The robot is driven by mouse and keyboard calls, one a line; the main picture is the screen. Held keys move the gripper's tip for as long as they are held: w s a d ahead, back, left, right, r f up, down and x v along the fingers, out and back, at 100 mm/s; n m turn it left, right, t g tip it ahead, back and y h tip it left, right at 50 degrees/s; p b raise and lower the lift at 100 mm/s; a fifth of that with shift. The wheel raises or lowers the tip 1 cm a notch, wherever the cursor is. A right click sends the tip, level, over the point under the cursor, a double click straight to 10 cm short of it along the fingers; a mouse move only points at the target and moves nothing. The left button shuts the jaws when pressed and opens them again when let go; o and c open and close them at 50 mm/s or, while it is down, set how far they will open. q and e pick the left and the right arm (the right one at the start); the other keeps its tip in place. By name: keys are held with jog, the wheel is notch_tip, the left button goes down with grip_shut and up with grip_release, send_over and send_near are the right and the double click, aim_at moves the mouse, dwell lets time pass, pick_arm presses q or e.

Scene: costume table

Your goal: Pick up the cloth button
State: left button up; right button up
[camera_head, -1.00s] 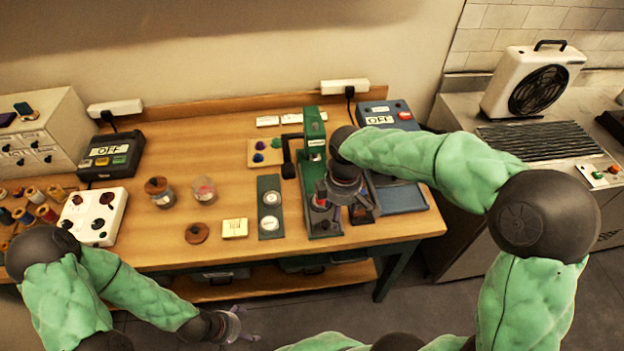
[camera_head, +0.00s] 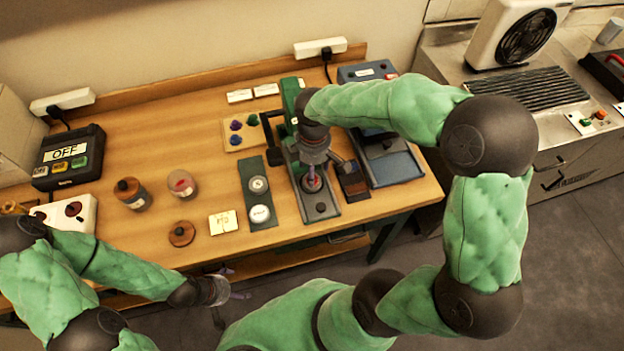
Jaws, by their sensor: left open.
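A small red round piece (camera_head: 312,184), which looks like the cloth button, sits low in the green press (camera_head: 290,95) at the table's middle right. My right gripper (camera_head: 311,171) points down over it inside the press. Its purple fingers are beside or just above the red piece. Whether they touch it, and how far apart they are, is too small to tell. My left gripper (camera_head: 226,288) is open and empty, low in front of the table's front edge.
A green plate (camera_head: 256,200) with two pale discs lies left of the press. Jars (camera_head: 131,193), a wooden lid (camera_head: 181,234) and cards (camera_head: 222,222) stand further left. A blue-grey device (camera_head: 385,160) stands close on the right. A tray with purple and green pieces (camera_head: 242,133) lies behind.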

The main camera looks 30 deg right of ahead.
jog(key=f, duration=0.1)
jog(key=f+b, duration=0.1)
jog(key=f, duration=0.3)
jog(key=shift+w+b, duration=0.3)
jog(key=c, duration=1.2)
notch_tip(320, 180, up, 10)
jog(key=p, duration=0.2)
jog(key=shift+p, duration=0.3)
